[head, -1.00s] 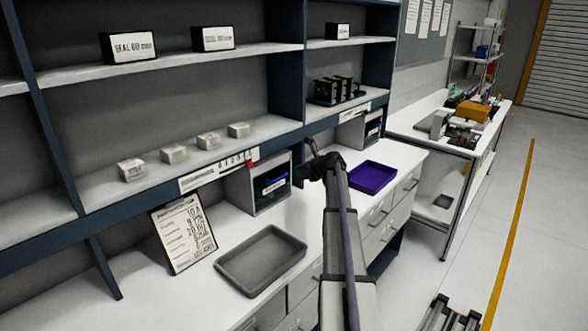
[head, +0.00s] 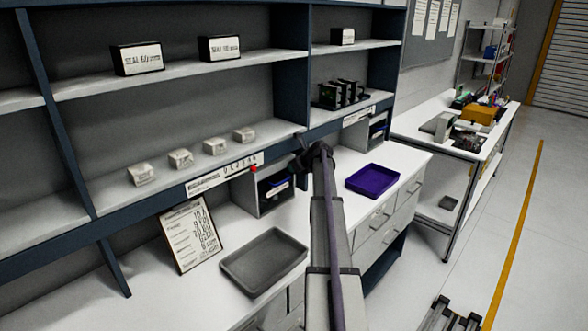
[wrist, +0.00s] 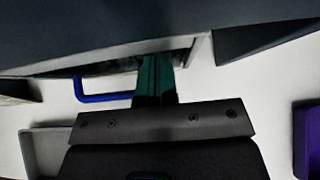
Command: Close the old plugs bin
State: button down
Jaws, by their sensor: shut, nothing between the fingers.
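A dark bin (head: 268,188) with a blue handle (head: 277,189) sits in a grey housing (head: 243,193) under the shelf in the head view. A second dark bin (head: 378,129) sits in a similar housing further right. I cannot read which label says old plugs. In the wrist view my gripper (wrist: 155,72) is shut and empty, its green fingers together. They point under the shelf edge, just right of the blue handle (wrist: 100,98). Whether they touch the bin is unclear.
A grey tray (head: 238,284) lies on the white counter, left of my arm. A purple tray (head: 373,179) lies to the right. A framed sheet (head: 190,235) leans at the back left. The shelf lip (head: 225,173) overhangs the bins.

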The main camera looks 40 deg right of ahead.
dwell(0.4)
jog(key=s+f+p+v, duration=0.1)
jog(key=p+v, duration=0.6)
jog(key=v, duration=0.6)
